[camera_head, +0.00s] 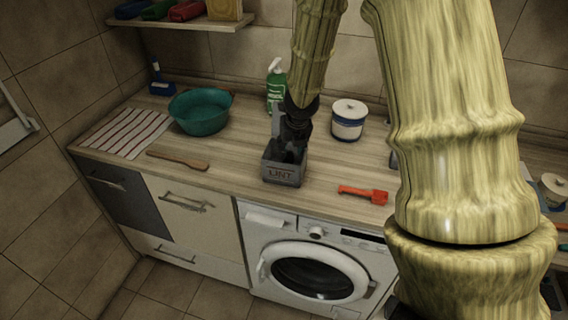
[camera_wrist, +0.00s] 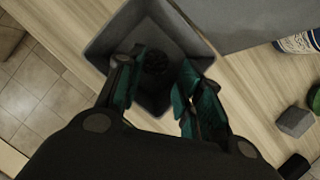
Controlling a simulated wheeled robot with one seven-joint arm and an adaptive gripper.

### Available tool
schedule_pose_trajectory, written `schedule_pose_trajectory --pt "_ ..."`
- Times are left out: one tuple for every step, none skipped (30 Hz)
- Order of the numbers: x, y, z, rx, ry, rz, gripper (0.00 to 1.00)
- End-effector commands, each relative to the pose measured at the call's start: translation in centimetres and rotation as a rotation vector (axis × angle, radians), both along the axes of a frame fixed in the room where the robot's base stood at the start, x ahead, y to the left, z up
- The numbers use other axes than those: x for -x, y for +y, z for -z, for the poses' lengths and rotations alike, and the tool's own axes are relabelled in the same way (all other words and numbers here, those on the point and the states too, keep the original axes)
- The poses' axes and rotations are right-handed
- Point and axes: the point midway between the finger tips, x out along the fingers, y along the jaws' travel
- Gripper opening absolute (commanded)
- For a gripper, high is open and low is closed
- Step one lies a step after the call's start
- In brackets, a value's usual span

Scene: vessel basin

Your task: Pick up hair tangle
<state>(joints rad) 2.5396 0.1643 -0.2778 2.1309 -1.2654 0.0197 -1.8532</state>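The hair tangle (camera_wrist: 156,61) is a small dark, roundish clump on the floor of a grey bin in the wrist view. The bin (camera_head: 281,174) is marked LINT and stands on the counter near its front edge. Its inner wall also shows in the wrist view (camera_wrist: 112,38). My gripper (camera_head: 289,151) points down into the bin's opening. In the wrist view my gripper (camera_wrist: 158,68) is open, with its two teal-padded fingers apart, one on each side of the tangle's position. Nothing is between the fingers. The tangle is hidden in the head view.
A green bottle (camera_head: 276,88) and a white-and-blue tub (camera_head: 348,120) stand behind the bin. A red scoop (camera_head: 363,194) lies to its right, a wooden spatula (camera_head: 178,160) to its left. A teal basin (camera_head: 201,112) and striped cloth (camera_head: 125,132) are farther left. A washing machine (camera_head: 312,265) is below.

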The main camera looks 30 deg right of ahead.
Motion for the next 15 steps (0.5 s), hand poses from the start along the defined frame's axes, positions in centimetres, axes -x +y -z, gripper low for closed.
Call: schedule_pose_trajectory --pt "-0.1 0.1 0.6 0.002 0.003 -0.002 0.37" --pt "-0.3 0.1 0.9 0.002 0.003 -0.004 0.37" --pt "-0.6 0.2 1.3 0.002 0.003 -0.005 0.37" --pt "-0.8 0.2 1.7 0.002 0.004 -0.006 0.37" --pt "-1.1 0.2 2.1 0.003 0.004 -0.007 0.37" --pt "-1.3 0.2 2.6 0.003 0.005 -0.008 0.37" --pt "-1.4 0.2 2.8 0.002 0.006 -0.008 0.37" --pt "-1.6 0.2 3.2 0.001 0.007 -0.008 0.37" --pt "-1.8 0.1 3.5 0.000 0.005 -0.008 0.37" --pt "-1.9 0.1 3.8 0.000 0.005 -0.007 0.37" --pt "-1.9 0.0 4.0 0.000 0.005 -0.006 0.37" --pt "-2.0 -0.1 4.3 0.000 0.005 -0.006 0.37" --pt "-2.1 -0.1 4.4 0.001 0.005 -0.006 0.37" --pt "-2.1 -0.2 4.5 0.001 0.005 -0.006 0.37" --pt "-2.2 -0.2 4.7 0.001 0.003 -0.005 0.37"
